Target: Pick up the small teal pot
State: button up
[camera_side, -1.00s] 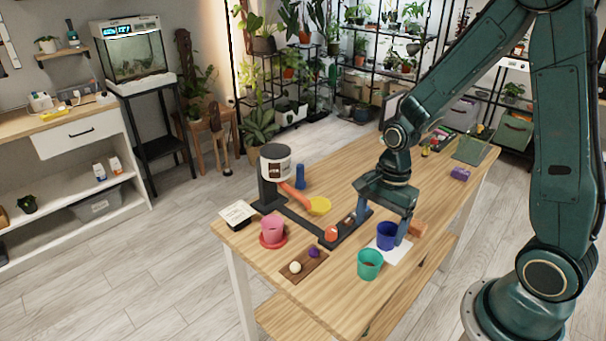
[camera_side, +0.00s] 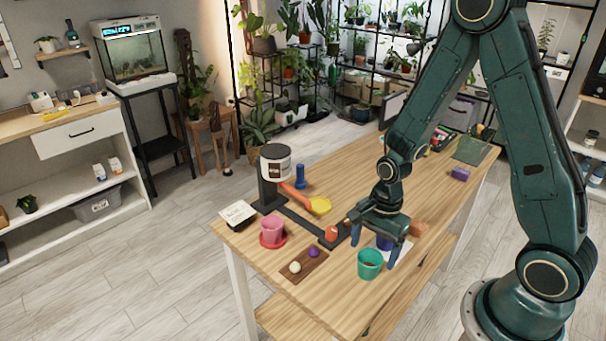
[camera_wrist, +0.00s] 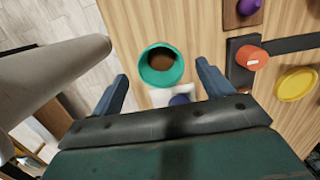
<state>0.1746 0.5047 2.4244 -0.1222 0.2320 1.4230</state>
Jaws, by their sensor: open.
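The small teal pot (camera_side: 370,264) stands upright on the wooden table near its front edge, with brown soil inside. In the wrist view the teal pot (camera_wrist: 160,64) lies ahead of and between my fingertips. My gripper (camera_side: 376,248) is open and empty, just behind and above the pot in the side view. Its two blue fingers also show in the wrist view (camera_wrist: 162,70), one on each side. A dark blue pot (camera_side: 384,243) stands behind the teal pot, mostly hidden by my gripper. I cannot tell from these views how high my fingertips are above the table.
A white sheet (camera_side: 402,252) lies under the blue pot. A pink pot (camera_side: 272,228) on a red saucer and a wooden board (camera_side: 304,267) with a white and a purple ball are to the left. A yellow dish (camera_side: 319,205) is behind. An orange block (camera_side: 418,228) is to the right.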

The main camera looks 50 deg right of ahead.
aim_at(369, 260)
jog(key=shift+a+f, duration=0.2)
jog(key=shift+f, duration=1.1)
jog(key=shift+a+f, duration=0.15)
jog(key=shift+f, duration=1.1)
jog(key=c, duration=1.1)
jog(key=shift+o, duration=0.2)
jog(key=shift+w+r, duration=0.1)
jog(key=shift+r, duration=0.1)
notch_tip(369, 260, up, 20)
jog(key=shift+f, duration=0.15)
